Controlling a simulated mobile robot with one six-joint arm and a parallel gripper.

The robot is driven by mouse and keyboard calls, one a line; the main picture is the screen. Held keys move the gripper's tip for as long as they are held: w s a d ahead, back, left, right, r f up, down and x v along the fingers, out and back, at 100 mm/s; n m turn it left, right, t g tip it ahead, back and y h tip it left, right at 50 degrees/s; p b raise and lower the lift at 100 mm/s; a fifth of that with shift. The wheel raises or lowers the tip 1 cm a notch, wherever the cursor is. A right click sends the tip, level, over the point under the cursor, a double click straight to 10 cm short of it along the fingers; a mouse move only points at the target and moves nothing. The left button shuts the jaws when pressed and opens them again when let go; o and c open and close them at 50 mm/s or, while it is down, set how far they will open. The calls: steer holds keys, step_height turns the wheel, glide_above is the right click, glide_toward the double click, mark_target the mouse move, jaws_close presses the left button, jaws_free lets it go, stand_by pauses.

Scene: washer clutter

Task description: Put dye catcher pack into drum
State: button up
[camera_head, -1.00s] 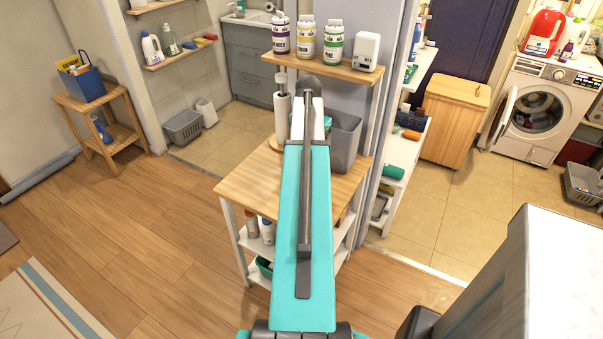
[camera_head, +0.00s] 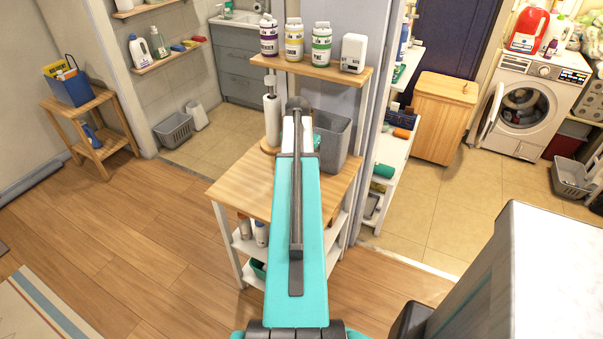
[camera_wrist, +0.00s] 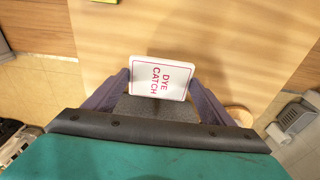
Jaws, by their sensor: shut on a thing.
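The dye catcher pack (camera_wrist: 161,78) is a small white packet with a red border and red lettering in the wrist view. My gripper (camera_wrist: 160,84) is shut on it, with one dark finger on each side. My arm hides the gripper and the pack in the head view. The white washer (camera_head: 530,106) stands at the far right of the head view. Its round door (camera_head: 491,109) is swung open to the left. The drum (camera_head: 524,105) shows as a dark round opening with something pale inside. My gripper is well away from the washer.
A wooden table (camera_head: 240,190) with a grey bin (camera_head: 333,139) stands behind my arm. A shelf (camera_head: 310,68) with bottles hangs above it. A wooden hamper (camera_head: 443,118) stands left of the washer. Tiled floor (camera_head: 450,215) before the washer is clear.

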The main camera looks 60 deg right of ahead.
steer(key=shift+f+p, duration=0.4)
steer(key=shift+f, duration=1.45)
steer(key=shift+f, duration=0.1)
steer(key=o, duration=1.1)
step_height(320, 180, up, 12)
steer(key=a+b, duration=0.1)
steer(key=b, duration=0.1)
steer(key=shift+a, duration=0.25)
